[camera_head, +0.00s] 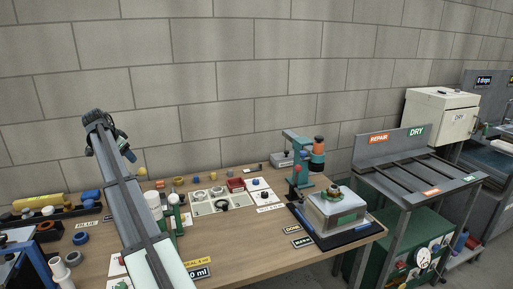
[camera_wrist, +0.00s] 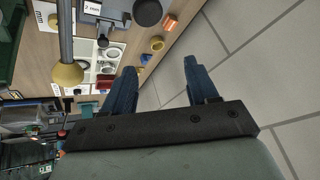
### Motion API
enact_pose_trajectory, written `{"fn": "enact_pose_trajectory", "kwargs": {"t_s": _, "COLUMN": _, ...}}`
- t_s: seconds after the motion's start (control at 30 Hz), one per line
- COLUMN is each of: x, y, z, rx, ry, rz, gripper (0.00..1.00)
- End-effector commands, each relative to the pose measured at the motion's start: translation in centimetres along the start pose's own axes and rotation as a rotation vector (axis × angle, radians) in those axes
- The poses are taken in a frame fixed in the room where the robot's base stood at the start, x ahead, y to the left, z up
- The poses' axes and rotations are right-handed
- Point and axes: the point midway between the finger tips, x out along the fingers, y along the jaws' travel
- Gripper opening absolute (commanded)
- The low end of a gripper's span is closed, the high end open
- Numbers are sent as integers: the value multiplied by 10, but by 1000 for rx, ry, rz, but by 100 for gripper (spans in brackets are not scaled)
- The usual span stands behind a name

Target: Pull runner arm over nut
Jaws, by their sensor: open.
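My gripper is open and empty in the wrist view (camera_wrist: 160,84), its two blue fingers apart with wall and table edge beyond. In the head view it is small and dark (camera_head: 127,154), held above the left part of the bench. I cannot tell for sure which part is the runner arm; a grey rod with a yellow ball end (camera_wrist: 68,73) stands left of my fingers, apart from them. A yellow ball (camera_head: 142,171) also shows beside my arm in the head view. The nut cannot be made out with certainty.
A teal stand (camera_head: 295,180) and a scale-like box (camera_head: 335,212) stand on the right of the wooden bench (camera_head: 235,240). White trays with rings (camera_head: 212,201) lie mid-bench. A drying rack (camera_head: 415,172) stands further right. The brick wall is behind; the air above the bench is free.

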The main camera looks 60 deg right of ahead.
Motion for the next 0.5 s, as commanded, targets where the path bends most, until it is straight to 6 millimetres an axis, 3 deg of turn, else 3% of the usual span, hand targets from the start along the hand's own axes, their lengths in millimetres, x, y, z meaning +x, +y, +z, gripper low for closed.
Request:
{"fn": "enact_pose_trajectory", "kwargs": {"t_s": 0.03, "x": 8, "y": 11, "z": -26, "rx": 33, "ry": -9, "rz": 22, "gripper": 58}}
{"fn": "enact_pose_trajectory", "kwargs": {"t_s": 0.1, "x": 17, "y": 27, "z": -55, "rx": 74, "ry": -26, "rz": 51, "gripper": 58}}
{"fn": "enact_pose_trajectory", "kwargs": {"t_s": 0.5, "x": 52, "y": 136, "z": -210, "rx": 302, "ry": -122, "rz": 194, "gripper": 58}}
